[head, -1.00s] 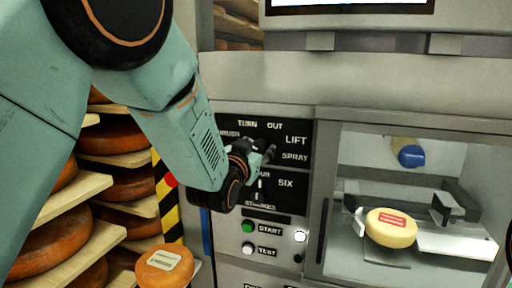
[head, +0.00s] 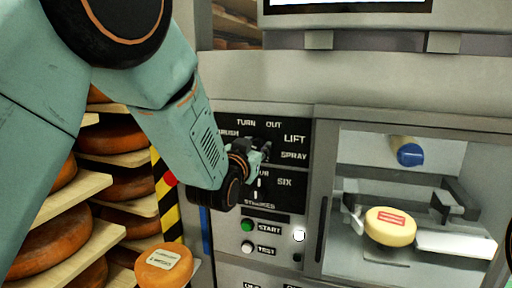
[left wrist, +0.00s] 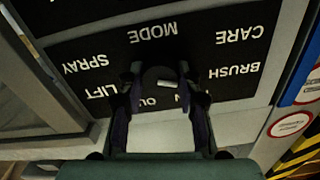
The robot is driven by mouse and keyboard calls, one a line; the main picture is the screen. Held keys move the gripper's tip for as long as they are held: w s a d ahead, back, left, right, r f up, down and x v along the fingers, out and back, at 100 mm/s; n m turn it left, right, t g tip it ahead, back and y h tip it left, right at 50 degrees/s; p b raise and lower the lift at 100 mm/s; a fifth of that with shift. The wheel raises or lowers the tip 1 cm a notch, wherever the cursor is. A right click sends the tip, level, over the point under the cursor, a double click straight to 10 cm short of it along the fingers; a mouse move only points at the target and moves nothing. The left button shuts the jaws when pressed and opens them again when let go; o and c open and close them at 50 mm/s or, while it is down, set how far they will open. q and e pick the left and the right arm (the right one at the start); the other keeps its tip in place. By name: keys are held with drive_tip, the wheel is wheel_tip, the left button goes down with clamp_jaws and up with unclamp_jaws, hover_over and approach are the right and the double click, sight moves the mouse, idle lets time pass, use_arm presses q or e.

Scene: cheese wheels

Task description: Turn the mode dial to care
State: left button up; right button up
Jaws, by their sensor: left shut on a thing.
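The mode dial (left wrist: 152,76) is a dark round knob with a short white mark, in the left wrist view. Around it on the black panel (left wrist: 118,48) are upside-down labels MODE, CARE (left wrist: 240,36), BRUSH, SPRAY and LIFT, plus one partly hidden by my fingers. The white mark lies nearly level in that view; I cannot tell which label it points to. My left gripper (left wrist: 160,82) is shut on the dial, one finger on each side. In the head view my left gripper (head: 262,152) is at the panel and hides most of the dial.
Below are a strokes dial panel (head: 285,198), a green START button (head: 246,226) and a white TEST button (head: 247,246). Right is a chamber with a pale cheese wheel (head: 380,236) and a blue-ended roller (head: 410,155). Left are shelves of orange wheels (head: 122,185).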

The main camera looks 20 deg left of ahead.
use_arm(q)
drive_tip(key=shift+f, duration=0.1)
drive_tip(key=n+b, duration=0.1)
drive_tip(key=n, duration=0.3)
drive_tip(key=shift+a+f+n+b, duration=0.1)
drive_tip(key=shift+n+b, duration=0.3)
drive_tip(key=shift+n, duration=1.9)
drive_tip(key=o, duration=1.1)
drive_tip(key=shift+o, duration=0.2)
drive_tip(key=shift+s, duration=0.1)
drive_tip(key=s, duration=1.2)
drive_tip(key=shift+a, duration=0.2)
